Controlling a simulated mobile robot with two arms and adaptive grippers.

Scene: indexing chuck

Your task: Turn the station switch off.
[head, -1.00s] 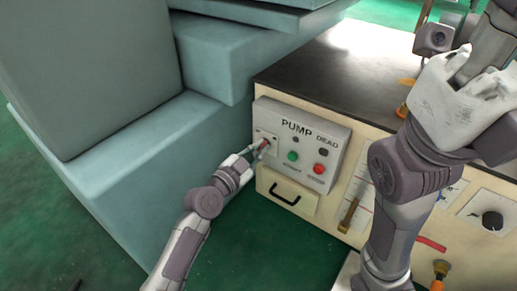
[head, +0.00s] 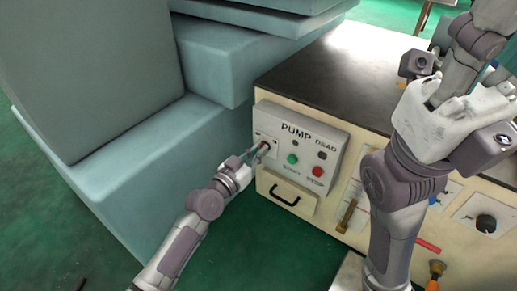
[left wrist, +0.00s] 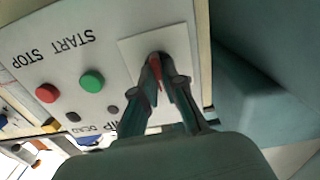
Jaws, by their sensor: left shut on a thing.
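The grey control box (head: 330,140) reads PUMP and sits on the front of a cream cabinet. At its left end is a pale switch plate (left wrist: 135,55) with a small red lever (left wrist: 155,72). My left gripper (head: 262,149) reaches the plate from the lower left. In the left wrist view its two fingers (left wrist: 162,68) are closed around the red lever, close to the plate. The fingers hide much of the lever, so I cannot tell its exact position. My right arm rises at the right of the head view, but its fingers do not show.
A green button (head: 292,159) and a red button (head: 317,171) are right of the plate. A drawer with a black handle (head: 285,193) is below. Large teal blocks (head: 150,150) stand close on the left. A black knob (head: 486,223) is at the far right.

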